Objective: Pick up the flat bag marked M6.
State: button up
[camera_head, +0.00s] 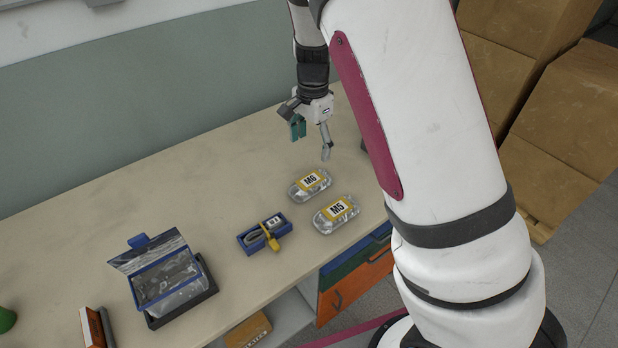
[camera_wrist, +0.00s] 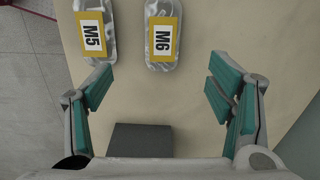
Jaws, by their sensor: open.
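The bag marked M6 (camera_head: 310,183) is a clear, flat bag with a yellow-bordered white label, lying on the table. In the wrist view the M6 bag (camera_wrist: 162,36) is at the top centre, beyond the fingertips and between their lines. The similar bag marked M5 (camera_head: 337,214) lies close beside it, nearer the table's front edge. In the wrist view the M5 bag (camera_wrist: 93,32) is left of M6. My gripper (camera_head: 312,138) is open and empty, above the table behind the M6 bag. In the wrist view its teal-padded fingers (camera_wrist: 162,85) stand wide apart, touching neither bag.
A blue tray (camera_head: 248,244) with a yellow-and-grey tool stands left of the bags. Further left are an open blue-rimmed case (camera_head: 203,290) and an orange box (camera_head: 92,327). A dark grey block (camera_wrist: 140,140) lies below the fingers in the wrist view. Cardboard boxes (camera_head: 560,115) stand right.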

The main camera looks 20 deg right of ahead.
send_over(310, 180)
jog(key=f, duration=0.8)
jog(key=shift+s+d+f, duration=0.15)
jog(key=shift+s+f, duration=0.05)
jog(key=shift+f, duration=0.1)
jog(key=shift+w+f+p, duration=0.2)
jog(key=shift+f+p, duration=0.6)
jog(key=shift+f, duration=2.1)
jog(key=c, duration=1.3)
